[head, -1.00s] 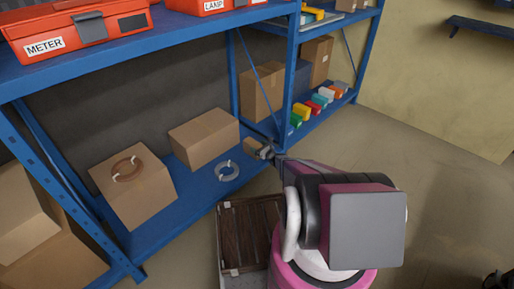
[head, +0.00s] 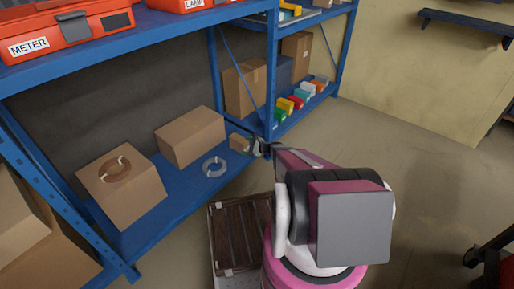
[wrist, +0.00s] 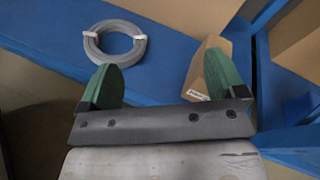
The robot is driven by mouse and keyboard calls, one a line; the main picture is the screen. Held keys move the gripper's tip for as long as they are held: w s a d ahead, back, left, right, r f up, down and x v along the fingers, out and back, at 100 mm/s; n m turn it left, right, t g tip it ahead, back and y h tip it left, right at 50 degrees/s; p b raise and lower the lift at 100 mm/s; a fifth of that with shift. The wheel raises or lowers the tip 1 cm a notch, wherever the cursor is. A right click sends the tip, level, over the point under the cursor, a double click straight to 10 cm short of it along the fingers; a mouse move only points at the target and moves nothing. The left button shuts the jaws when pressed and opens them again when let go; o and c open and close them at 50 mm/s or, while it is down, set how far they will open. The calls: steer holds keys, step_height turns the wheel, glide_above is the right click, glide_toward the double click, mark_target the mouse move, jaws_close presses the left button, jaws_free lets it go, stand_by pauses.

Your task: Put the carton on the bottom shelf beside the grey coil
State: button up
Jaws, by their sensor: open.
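The small brown carton (head: 239,142) stands on the blue bottom shelf (head: 170,205), just right of the grey coil (head: 214,166), with a gap between them. In the wrist view the carton (wrist: 207,62) is partly hidden behind my right green finger, and a white label shows low on it. The grey coil (wrist: 115,42) lies flat on the shelf at the upper left there. My gripper (head: 258,147) is close to the right of the carton. In the wrist view my gripper (wrist: 162,78) is open, with nothing between its fingers. Contact with the carton cannot be told.
A large box (head: 190,136) stands behind the coil. Another box (head: 122,187) with a brown coil on top is at left. A blue upright (head: 270,80) rises behind my gripper. A dark slatted crate (head: 240,235) is on the floor in front. Small coloured bins (head: 296,103) line the right bay.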

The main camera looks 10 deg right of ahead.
steer(key=s+a+r+n+g+h, duration=0.2)
steer(key=s+a+r+n+g, duration=0.15)
steer(key=s+r+n, duration=0.35)
steer(key=s+a+r+n+g+h, duration=0.2)
steer(key=s+r+n+g+h, duration=0.15)
steer(key=s+r+n, duration=0.35)
steer(key=s+d+r+n+g+h, duration=0.1)
steer(key=s+d+r+n+h, duration=0.1)
steer(key=s, duration=0.4)
steer(key=s+d+r+n+g+h, duration=0.1)
steer(key=s+d+r+n+h, duration=0.2)
steer(key=s+r, duration=0.4)
steer(key=shift+d+r+n+h, duration=0.3)
steer(key=shift+n+h, duration=0.5)
steer(key=shift+h, duration=0.35)
